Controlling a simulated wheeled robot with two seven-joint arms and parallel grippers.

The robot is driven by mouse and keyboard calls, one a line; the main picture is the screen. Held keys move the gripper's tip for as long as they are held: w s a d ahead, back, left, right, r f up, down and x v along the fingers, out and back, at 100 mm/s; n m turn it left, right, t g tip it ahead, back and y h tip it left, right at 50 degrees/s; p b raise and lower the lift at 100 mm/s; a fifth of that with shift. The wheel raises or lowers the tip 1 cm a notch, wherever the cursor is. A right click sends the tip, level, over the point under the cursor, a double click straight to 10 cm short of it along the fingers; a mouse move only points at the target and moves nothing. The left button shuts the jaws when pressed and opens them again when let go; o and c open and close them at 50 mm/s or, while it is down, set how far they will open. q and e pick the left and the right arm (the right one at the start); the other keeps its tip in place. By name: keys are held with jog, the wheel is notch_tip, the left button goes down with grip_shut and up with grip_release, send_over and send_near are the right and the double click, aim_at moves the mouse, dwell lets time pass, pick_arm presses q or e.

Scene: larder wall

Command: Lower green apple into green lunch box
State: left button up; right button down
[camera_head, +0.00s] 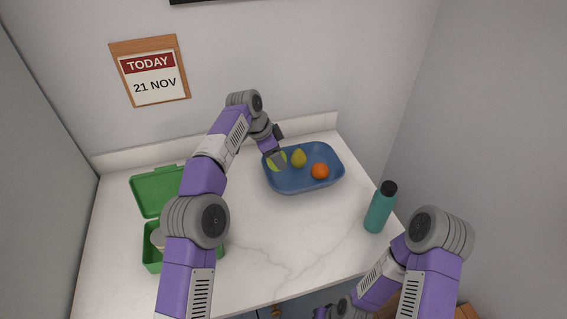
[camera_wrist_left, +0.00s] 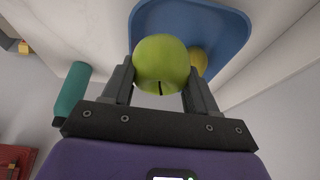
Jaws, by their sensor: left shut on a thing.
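My left gripper (camera_head: 277,157) is shut on the green apple (camera_head: 271,166) at the left end of the blue tray (camera_head: 305,186). In the left wrist view the apple (camera_wrist_left: 161,64) sits between the two fingers, with the tray (camera_wrist_left: 228,22) behind it. I cannot tell whether the apple touches the tray. The green lunch box (camera_head: 152,263) stands open at the front left of the counter, its lid (camera_head: 150,195) tipped back. My left arm hides much of the box. A pale round thing (camera_head: 157,238) shows inside it.
A yellow-green pear (camera_head: 298,158) and an orange (camera_head: 320,171) lie in the blue tray. A teal bottle (camera_head: 379,210) with a black cap stands near the counter's right edge. The counter (camera_head: 265,235) between box, tray and bottle is clear. A wall stands close behind.

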pick_arm(q)
jog(key=s+a+f+b, duration=0.1)
jog(key=s+a+b, duration=1.4)
jog(key=s+a, duration=0.4)
jog(key=shift+s+a+f, duration=0.25)
jog(key=shift+a, duration=1.05)
jog(key=shift+w+d, duration=0.1)
jog(key=shift+d, duration=0.05)
jog(key=shift+w+d, duration=0.1)
jog(key=shift+d, duration=0.15)
jog(key=shift+f, duration=0.15)
jog(key=shift+f, duration=2.6)
